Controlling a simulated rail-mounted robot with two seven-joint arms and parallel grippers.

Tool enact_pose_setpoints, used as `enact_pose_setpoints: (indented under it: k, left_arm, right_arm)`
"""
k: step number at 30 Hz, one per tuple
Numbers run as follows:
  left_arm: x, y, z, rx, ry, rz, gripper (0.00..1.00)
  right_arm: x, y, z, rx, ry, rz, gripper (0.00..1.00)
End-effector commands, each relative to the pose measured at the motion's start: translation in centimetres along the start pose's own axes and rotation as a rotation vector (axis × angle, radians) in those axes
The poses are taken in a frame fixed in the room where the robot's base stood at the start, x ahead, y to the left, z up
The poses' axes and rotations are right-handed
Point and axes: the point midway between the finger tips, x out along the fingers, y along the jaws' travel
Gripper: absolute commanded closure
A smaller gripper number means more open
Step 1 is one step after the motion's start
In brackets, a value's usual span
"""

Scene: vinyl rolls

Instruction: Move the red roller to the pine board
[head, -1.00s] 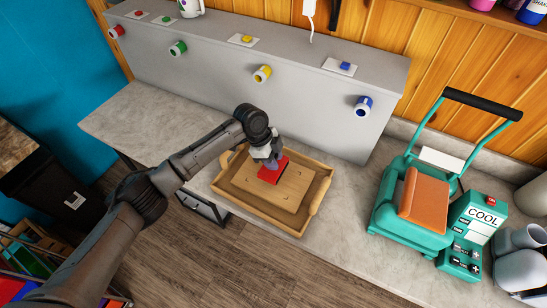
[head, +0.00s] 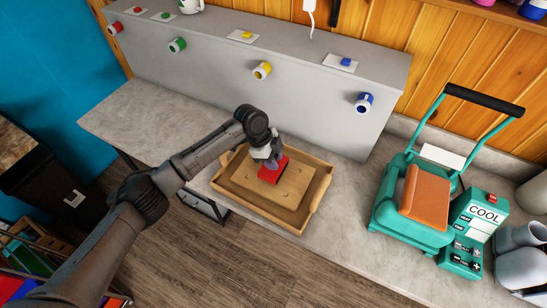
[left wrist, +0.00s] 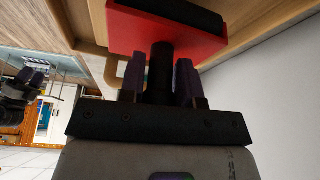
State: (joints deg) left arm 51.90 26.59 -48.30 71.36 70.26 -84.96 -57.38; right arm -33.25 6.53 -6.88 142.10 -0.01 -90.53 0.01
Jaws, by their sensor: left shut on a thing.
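The red roller (head: 268,178) is a red block with a black stem and a black part on its face. My left gripper (head: 272,161) is shut on the black stem, with purple fingers on both sides of it. The left wrist view shows the red block (left wrist: 125,28) just beyond the fingers. In the head view the roller is over the upper middle of the pine board (head: 287,190); I cannot tell whether it touches. The board lies in a wooden tray (head: 297,230). My right gripper (left wrist: 35,80) shows small in the left wrist view; its opening is unclear.
The tray stands on a grey counter (head: 128,110). A teal machine (head: 400,215) with an orange pad stands to the right. Bare counter lies left of the tray.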

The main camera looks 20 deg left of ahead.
Motion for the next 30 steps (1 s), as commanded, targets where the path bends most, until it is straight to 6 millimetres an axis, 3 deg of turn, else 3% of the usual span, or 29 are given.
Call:
enact_pose_setpoints:
  k: [30]
  left_arm:
    - [1.1, -0.1, 0.5, 0.0, 0.001, -0.002, 1.0]
  right_arm:
    - [0.5, 0.2, 0.2, -0.008, -0.001, 0.007, 0.57]
